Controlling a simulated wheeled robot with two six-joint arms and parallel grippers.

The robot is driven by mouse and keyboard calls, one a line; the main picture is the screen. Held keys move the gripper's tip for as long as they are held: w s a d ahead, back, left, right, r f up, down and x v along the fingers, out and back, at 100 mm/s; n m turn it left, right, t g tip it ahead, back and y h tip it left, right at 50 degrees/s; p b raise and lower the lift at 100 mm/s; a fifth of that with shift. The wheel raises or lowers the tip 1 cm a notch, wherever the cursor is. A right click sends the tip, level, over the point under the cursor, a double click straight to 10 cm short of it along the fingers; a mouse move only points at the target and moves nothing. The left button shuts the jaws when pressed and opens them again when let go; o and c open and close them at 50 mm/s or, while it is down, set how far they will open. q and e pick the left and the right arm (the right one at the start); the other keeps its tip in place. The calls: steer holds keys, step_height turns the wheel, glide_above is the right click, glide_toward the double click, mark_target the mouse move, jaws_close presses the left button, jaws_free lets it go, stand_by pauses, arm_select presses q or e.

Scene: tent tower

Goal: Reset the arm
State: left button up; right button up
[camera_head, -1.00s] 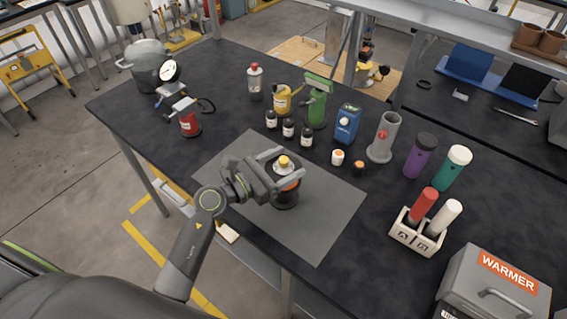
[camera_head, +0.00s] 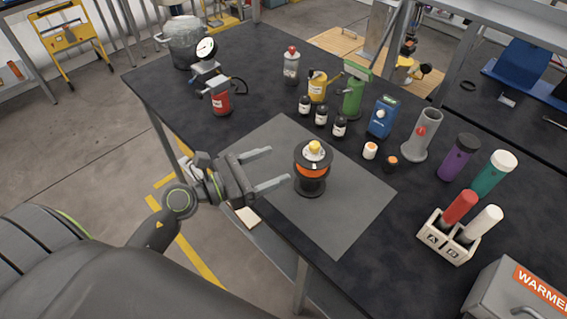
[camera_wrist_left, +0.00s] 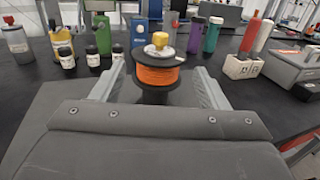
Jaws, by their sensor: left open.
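My left gripper (camera_head: 268,168) is open and empty at the left edge of the grey mat (camera_head: 345,222). Its two fingers point right, toward a black stack with an orange band and a yellow knob on top (camera_head: 311,168). The stack stands upright on the mat, apart from the fingertips. In the left wrist view the orange-banded stack (camera_wrist_left: 158,75) is ahead, seen between the two open fingers. My right gripper is in neither view.
Several small bottles, a yellow can (camera_head: 318,87), a green device (camera_head: 354,92) and a blue box (camera_head: 382,117) stand behind the mat. A white rack (camera_head: 447,238) holds a red and a white tube. A grey warmer box (camera_head: 505,290) sits at lower right. The mat's front is clear.

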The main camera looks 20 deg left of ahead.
arm_select(q)
steer(key=shift+s+a, duration=0.2)
steer(key=shift+s, duration=0.1)
stand_by(0.4)
